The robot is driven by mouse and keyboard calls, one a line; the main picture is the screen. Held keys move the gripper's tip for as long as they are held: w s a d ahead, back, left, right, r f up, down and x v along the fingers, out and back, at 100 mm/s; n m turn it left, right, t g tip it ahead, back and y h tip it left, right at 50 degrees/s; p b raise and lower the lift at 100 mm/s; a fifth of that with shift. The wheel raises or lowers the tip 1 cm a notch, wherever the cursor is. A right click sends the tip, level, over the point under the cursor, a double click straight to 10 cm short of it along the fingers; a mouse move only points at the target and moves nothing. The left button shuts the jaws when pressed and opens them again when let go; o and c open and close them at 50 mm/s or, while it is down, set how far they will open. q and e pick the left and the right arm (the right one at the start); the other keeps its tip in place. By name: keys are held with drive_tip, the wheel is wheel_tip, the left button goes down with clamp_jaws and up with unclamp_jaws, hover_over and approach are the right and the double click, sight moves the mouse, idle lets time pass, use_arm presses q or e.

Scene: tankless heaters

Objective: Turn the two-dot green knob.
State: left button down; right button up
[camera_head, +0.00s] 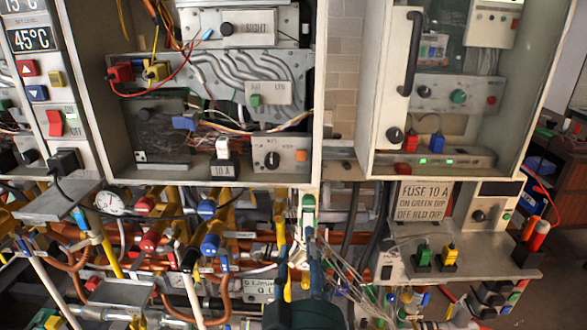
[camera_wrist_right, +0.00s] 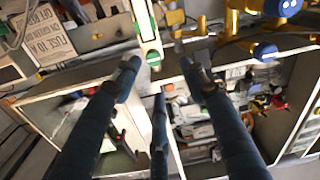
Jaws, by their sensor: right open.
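My right gripper (camera_head: 300,252) comes up from the bottom middle of the head view, its dark blue fingers apart and empty. A white upright piece with green parts (camera_head: 308,202) stands just beyond the fingertips. In the right wrist view the open gripper (camera_wrist_right: 160,68) points at this white and green piece (camera_wrist_right: 146,30), whose lower end lies near the gap between the fingers; I cannot tell whether they touch. A round green knob (camera_head: 459,97) sits on a grey panel in the right cabinet, apart from the gripper. I cannot make out two dots on either. My left gripper is not in view.
Yellow and copper pipes with blue valve knobs (camera_head: 210,243) crowd the area left of my right gripper. Loose wires (camera_head: 345,265) hang at its right. A shelf with green and yellow plugs (camera_head: 448,256) and a fuse sign (camera_head: 424,200) stand further right.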

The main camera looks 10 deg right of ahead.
sight(309, 207)
drive_tip(key=shift+m+h, duration=0.4)
drive_tip(key=shift+h, duration=0.1)
drive_tip(key=p+x, duration=0.1)
drive_tip(key=x, duration=0.2)
drive_tip(key=p+x, duration=0.2)
drive_tip(key=x, duration=0.1)
drive_tip(key=d+r+p+x, duration=0.1)
drive_tip(key=x, duration=0.2)
drive_tip(key=shift+w+p, duration=0.1)
drive_tip(key=shift+p, duration=0.2)
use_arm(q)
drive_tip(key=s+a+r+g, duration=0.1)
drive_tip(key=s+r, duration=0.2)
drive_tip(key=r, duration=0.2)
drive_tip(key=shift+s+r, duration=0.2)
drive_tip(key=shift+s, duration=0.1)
use_arm(e)
drive_tip(key=shift+w+d+f, duration=0.1)
drive_tip(key=shift+w+d, duration=0.2)
drive_tip(key=shift+w, duration=0.35)
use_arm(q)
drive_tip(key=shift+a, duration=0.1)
use_arm(e)
drive_tip(key=shift+c, duration=0.5)
clamp_jaws()
